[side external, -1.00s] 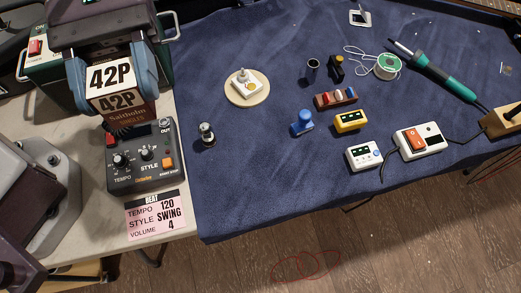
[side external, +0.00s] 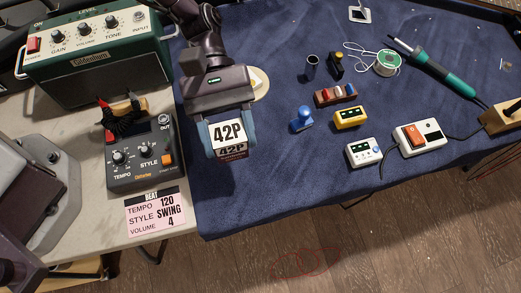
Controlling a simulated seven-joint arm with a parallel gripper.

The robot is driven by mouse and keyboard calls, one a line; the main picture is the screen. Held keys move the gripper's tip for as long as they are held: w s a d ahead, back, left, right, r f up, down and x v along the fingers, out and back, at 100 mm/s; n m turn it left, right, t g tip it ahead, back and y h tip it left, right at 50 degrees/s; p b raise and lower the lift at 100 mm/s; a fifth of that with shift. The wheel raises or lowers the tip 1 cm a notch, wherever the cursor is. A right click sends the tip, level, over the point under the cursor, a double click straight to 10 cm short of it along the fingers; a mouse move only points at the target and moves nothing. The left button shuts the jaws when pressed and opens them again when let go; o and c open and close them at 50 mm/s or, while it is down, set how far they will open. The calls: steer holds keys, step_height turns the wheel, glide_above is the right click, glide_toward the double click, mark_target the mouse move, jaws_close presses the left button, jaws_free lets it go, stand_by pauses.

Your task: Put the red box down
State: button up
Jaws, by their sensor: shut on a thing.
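The red box (side external: 229,141) shows a white label reading 42P on its faces; only a little of its dark red lower face shows. My gripper (side external: 229,130) is shut on it, with one blue finger on each side. It holds the box over the left part of the blue cloth (side external: 280,190). I cannot tell how high the box is above the cloth. My gripper and the box hide part of the cloth beneath them.
A round wooden disc (side external: 262,86) is partly hidden behind my gripper. A blue item (side external: 302,119), a yellow box (side external: 350,117) and a white meter (side external: 363,153) lie to the right. A drum machine (side external: 141,160) and green amplifier (side external: 97,62) stand left. The front left cloth is clear.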

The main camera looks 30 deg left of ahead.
steer(key=w+d+f, duration=0.1)
steer(key=d+f, duration=0.1)
steer(key=f, duration=0.1)
steer(key=w+d+f, duration=0.1)
steer(key=f, duration=0.1)
steer(key=shift+w+d+f, duration=0.15)
steer(key=shift+w, duration=0.15)
steer(key=shift+w+d+f, duration=0.15)
steer(key=shift+f, duration=1.55)
steer(key=shift+f, duration=0.15)
steer(key=o, duration=1)
steer(key=shift+c, duration=0.2)
